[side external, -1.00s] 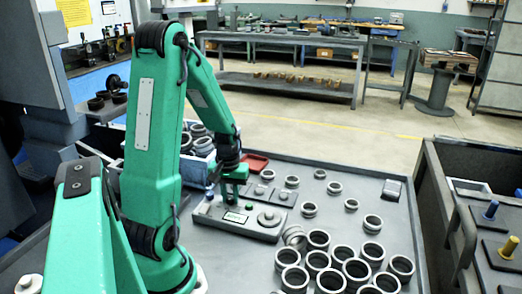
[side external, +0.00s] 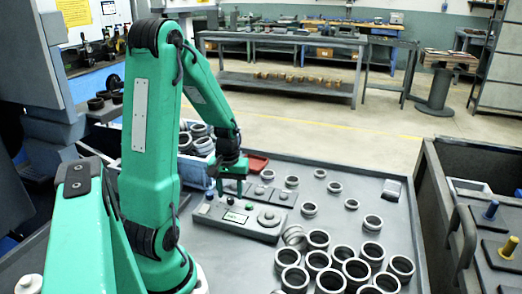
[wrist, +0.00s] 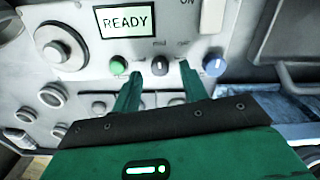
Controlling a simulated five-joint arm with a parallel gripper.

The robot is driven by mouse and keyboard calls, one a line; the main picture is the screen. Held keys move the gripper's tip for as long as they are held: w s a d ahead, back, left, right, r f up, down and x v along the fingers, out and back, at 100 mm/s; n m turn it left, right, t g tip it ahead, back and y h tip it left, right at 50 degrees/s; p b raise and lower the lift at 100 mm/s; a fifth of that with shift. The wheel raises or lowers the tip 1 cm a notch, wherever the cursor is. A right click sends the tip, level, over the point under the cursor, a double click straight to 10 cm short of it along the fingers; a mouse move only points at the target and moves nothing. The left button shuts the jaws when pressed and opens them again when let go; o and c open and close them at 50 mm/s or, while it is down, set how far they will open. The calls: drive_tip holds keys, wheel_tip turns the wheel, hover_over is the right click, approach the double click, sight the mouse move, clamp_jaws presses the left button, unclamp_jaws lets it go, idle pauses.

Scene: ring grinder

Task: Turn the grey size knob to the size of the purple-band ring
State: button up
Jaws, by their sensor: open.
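The dark grey size knob (wrist: 160,66) is on the control panel (wrist: 135,60), between a green button (wrist: 119,65) and a blue knob (wrist: 213,65). A "mid" label shows above it. My gripper (wrist: 160,72) is open, with one green finger on each side of the knob in the picture; I cannot tell whether they touch it. In the side view my gripper (side external: 230,190) is over the left part of the panel box (side external: 245,224), and the knob cannot be made out. No purple band can be made out on any of the rings (side external: 318,240).
The panel's screen (wrist: 125,21) reads READY. A round dial (wrist: 60,47) is left of it. Several grey rings stand on the grey table (side external: 340,190) right of the panel. A red tray (side external: 257,163) and a blue-grey bin of rings (side external: 196,170) are behind my gripper.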

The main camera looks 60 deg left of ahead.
sight(233, 199)
drive_tip(key=shift+r, duration=3.1)
drive_tip(key=shift+w+d+r, duration=0.25)
drive_tip(key=shift+d+r, duration=0.1)
drive_tip(key=shift+d, duration=0.05)
drive_tip(key=d+r+m+t, duration=0.2)
drive_tip(key=d+r+m, duration=0.1)
drive_tip(key=d, duration=0.4)
drive_tip(key=s+d+r+m+t, duration=0.1)
drive_tip(key=d+r+m, duration=0.3)
drive_tip(key=d, duration=0.3)
drive_tip(key=d+r+m+t, duration=0.2)
drive_tip(key=d+r+m, duration=0.2)
drive_tip(key=d, duration=0.4)
drive_tip(key=shift+s+r+t, duration=0.25)
drive_tip(key=shift+r+t, duration=0.05)
drive_tip(key=shift+r, duration=0.25)
